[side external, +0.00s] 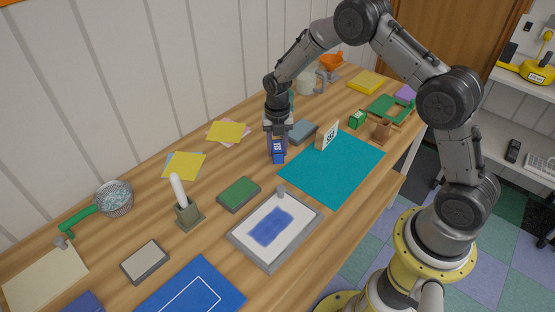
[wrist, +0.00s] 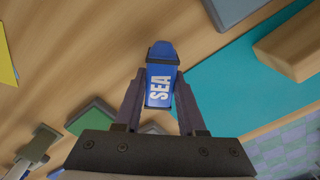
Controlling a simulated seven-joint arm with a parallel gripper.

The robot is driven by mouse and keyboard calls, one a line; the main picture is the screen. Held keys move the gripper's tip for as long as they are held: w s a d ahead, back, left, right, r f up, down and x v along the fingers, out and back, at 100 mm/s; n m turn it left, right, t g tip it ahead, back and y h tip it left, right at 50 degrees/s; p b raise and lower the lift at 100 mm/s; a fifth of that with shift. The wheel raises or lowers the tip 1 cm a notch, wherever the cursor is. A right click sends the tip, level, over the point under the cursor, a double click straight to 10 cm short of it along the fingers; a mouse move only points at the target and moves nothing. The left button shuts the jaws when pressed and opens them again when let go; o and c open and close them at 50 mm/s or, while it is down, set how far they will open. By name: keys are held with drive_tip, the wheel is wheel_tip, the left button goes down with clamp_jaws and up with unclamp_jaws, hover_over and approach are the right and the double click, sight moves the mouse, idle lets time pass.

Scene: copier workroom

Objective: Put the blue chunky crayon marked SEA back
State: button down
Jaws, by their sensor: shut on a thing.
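The blue chunky crayon marked SEA (side external: 279,151) is between the fingers of my gripper (side external: 278,134), at the left edge of the teal mat. In the wrist view the crayon (wrist: 160,84) shows its white SEA lettering, and its rounded blue end points away from my gripper (wrist: 158,88). The fingers are shut on its two sides. I cannot tell whether its lower end touches the table. An olive holder (side external: 189,215) with a white stick standing in it is at the front left. A board with a blue scribble on white (side external: 272,222) lies nearer the front.
The teal mat (side external: 335,172) bears a standing white-faced block (side external: 327,136). A grey-blue block (side external: 302,130) is close right of my gripper. A green pad (side external: 239,194), green block (side external: 357,119), brown stand (side external: 381,131) and green tray (side external: 382,108) are around. Bare wood lies left of the crayon.

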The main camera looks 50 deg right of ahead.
drive_tip(key=shift+f, duration=0.5)
drive_tip(key=shift+f, duration=0.2)
drive_tip(key=shift+c, duration=0.5)
unclamp_jaws()
wheel_tip(320, 180, up, 14)
idle(0.6)
drive_tip(key=shift+f, duration=0.1)
